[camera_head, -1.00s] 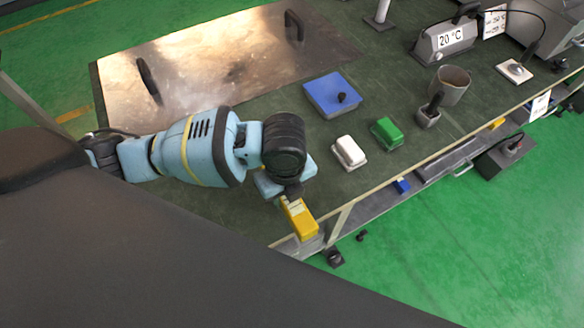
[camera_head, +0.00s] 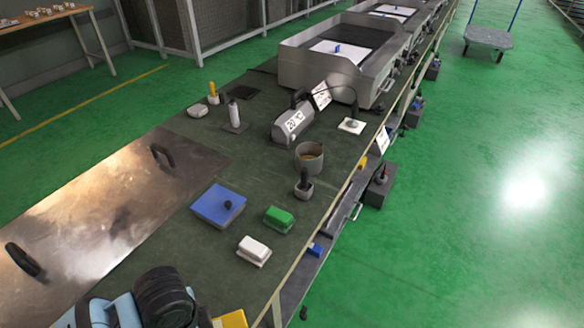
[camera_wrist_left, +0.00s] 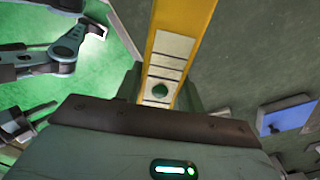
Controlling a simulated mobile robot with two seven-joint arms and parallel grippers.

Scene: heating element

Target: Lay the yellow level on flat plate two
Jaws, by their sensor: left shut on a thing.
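The yellow level (camera_head: 232,319) shows only as a small piece at the bottom edge of the head view. In the left wrist view the level (camera_wrist_left: 180,35) runs up between the jaws, with a pale panel and a round green vial. My left gripper (camera_wrist_left: 162,96) is shut on it; in the head view the gripper is mostly cut off at the bottom left. Two steel-sided units with dark flat tops stand at the back of the bench: a nearer one (camera_head: 290,68) and a farther one (camera_head: 423,18). I see no number marking flat plate two. My right gripper is not recognisable.
On the bench are a large metal sheet (camera_head: 115,200), a blue box (camera_head: 218,205), green (camera_head: 279,219) and white (camera_head: 254,250) blocks, a grey cup (camera_head: 309,156) and a 20 °C device (camera_head: 294,122). Green floor (camera_head: 460,200) lies open to the right.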

